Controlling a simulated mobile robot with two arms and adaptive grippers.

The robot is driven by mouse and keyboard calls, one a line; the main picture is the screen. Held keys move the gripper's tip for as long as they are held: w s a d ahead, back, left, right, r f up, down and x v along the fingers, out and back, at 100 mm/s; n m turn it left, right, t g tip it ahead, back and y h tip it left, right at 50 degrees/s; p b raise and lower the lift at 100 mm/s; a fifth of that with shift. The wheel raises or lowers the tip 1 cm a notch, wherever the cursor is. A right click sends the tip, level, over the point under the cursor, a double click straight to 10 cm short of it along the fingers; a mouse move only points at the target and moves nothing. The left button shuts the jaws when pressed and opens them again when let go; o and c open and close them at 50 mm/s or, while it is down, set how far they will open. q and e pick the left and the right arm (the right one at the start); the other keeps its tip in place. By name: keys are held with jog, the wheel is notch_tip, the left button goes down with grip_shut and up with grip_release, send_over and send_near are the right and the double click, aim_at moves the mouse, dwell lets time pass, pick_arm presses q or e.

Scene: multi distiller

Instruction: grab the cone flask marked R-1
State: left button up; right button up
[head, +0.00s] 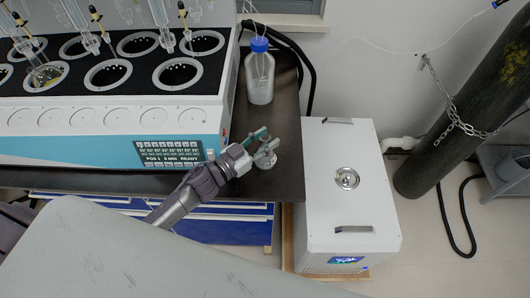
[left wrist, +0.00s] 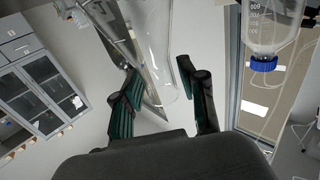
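My left gripper (head: 262,147) is over the dark bench beside the front right corner of the distiller. It also shows in the left wrist view (left wrist: 160,95), with its two teal-padded fingers spread apart. A clear glass vessel with slanting sides, seemingly the cone flask (left wrist: 155,45), shows between and beyond the fingers in the left wrist view. I cannot tell whether either finger touches it. No R-1 mark is readable, and I cannot make out the flask clearly in the head view. My right gripper is not in view.
The distiller (head: 100,140) with several ringed wells fills the upper left. A blue-capped bottle (head: 260,78) stands on the dark bench (head: 281,130) behind my gripper. A white box unit (head: 345,215) stands right of the bench. A chained dark cylinder (head: 465,110) leans at far right.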

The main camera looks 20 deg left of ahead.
pick_arm(q)
grip_shut()
jog(key=shift+r, duration=0.2)
